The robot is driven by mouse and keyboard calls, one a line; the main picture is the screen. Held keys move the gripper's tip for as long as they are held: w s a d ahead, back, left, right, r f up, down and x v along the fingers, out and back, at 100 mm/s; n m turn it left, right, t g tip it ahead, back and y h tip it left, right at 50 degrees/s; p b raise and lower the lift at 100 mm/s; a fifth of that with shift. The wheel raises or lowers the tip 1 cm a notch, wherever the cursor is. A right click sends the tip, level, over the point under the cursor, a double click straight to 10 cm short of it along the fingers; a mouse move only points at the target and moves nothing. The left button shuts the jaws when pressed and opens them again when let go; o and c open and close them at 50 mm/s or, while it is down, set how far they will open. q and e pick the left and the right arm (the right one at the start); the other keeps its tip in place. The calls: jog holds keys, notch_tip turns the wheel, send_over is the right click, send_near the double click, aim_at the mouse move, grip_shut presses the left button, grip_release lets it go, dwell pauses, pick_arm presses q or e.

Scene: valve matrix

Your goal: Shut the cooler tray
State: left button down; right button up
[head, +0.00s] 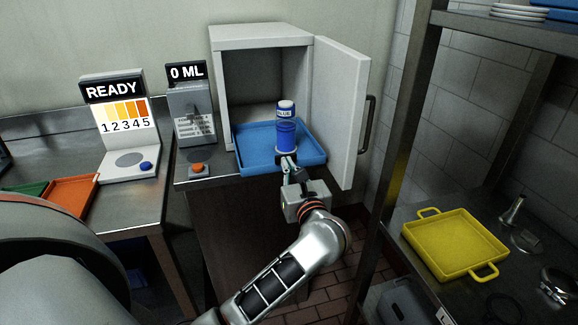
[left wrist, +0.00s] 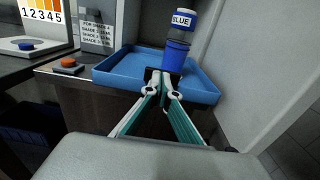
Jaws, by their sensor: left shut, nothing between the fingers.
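The cooler (head: 262,40) is a white box with its door (head: 340,110) swung open to the right. Its blue tray (head: 252,158) sticks out of the front. A blue bottle with a white cap and a "BLUE" label (head: 285,112) stands upright on the tray, its lower part in or behind a blue cup (head: 287,135). My left gripper (head: 287,160) is shut and empty at the tray's front edge, just in front of the cup. In the left wrist view the fingertips (left wrist: 163,76) meet at the front rim of the tray (left wrist: 118,76); I cannot tell whether they touch it.
A dispenser reading "0 ML" (head: 188,72) with an orange button (head: 197,169) stands left of the tray. A "READY" display (head: 113,90) is further left. The open door bounds the right side. A yellow pan (head: 450,245) sits on the right shelf.

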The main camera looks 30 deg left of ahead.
pick_arm(q)
jog(key=b, duration=0.6)
send_near(270, 139)
jog(key=w+a+r, duration=0.1)
jog(key=w+a, duration=0.1)
jog(key=w+a+r, duration=0.1)
jog(key=a, duration=0.1)
jog(key=w+a+r, duration=0.1)
jog(key=w+a, duration=0.1)
jog(key=shift+w+a+r, duration=0.35)
jog(key=shift+a, duration=0.05)
jog(key=shift+w+a, duration=0.25)
jog(key=shift+a, duration=0.1)
jog(key=shift+r, duration=0.3)
pick_arm(e)
jog(key=f, duration=0.2)
jog(key=d+f, duration=0.1)
jog(key=shift+w+d+f, duration=0.1)
jog(key=shift+w+f, duration=0.1)
jog(key=shift+f, duration=0.2)
pick_arm(q)
jog(key=shift+a+r, duration=0.1)
pick_arm(e)
jog(key=shift+f, duration=0.1)
